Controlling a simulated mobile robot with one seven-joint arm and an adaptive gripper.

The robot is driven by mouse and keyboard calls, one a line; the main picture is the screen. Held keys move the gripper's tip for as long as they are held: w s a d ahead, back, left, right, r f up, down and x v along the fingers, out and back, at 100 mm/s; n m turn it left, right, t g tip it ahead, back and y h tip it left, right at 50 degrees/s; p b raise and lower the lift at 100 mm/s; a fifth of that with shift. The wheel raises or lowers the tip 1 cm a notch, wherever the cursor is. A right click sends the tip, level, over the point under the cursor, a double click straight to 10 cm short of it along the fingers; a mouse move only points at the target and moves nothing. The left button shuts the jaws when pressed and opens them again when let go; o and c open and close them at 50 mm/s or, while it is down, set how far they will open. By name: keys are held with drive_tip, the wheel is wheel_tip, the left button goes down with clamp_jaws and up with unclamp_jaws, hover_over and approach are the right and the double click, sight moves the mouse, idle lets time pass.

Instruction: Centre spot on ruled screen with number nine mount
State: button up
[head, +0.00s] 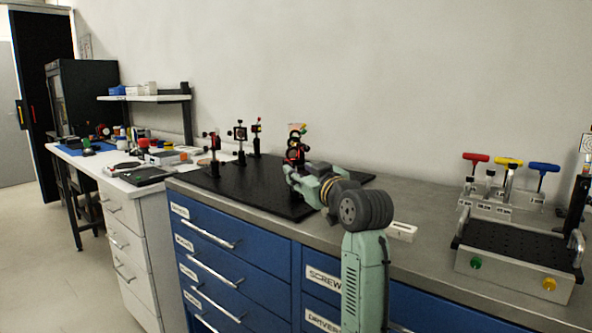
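Several dark optical mounts on posts stand on the black breadboard (264,202): a left mount (213,143), a middle square mount (240,133), a back mount (257,127) and a right mount (296,143) with red and yellow parts. No mount number is legible. A pale card (297,127) shows behind the right mount's top; I cannot tell if it is the ruled screen. No light spot can be made out. My gripper (292,168) is at the right mount's lower part. Its fingers are too small and covered to read, and contact is unclear.
A rack of red, yellow and blue T-handle drivers (509,163) stands right, behind a small perforated platform (519,252). A pale card on a black post (577,205) is at the right edge. A white block (401,231) lies on the grey bench top. A cluttered white table is left.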

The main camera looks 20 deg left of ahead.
drive_tip(key=v, duration=0.8)
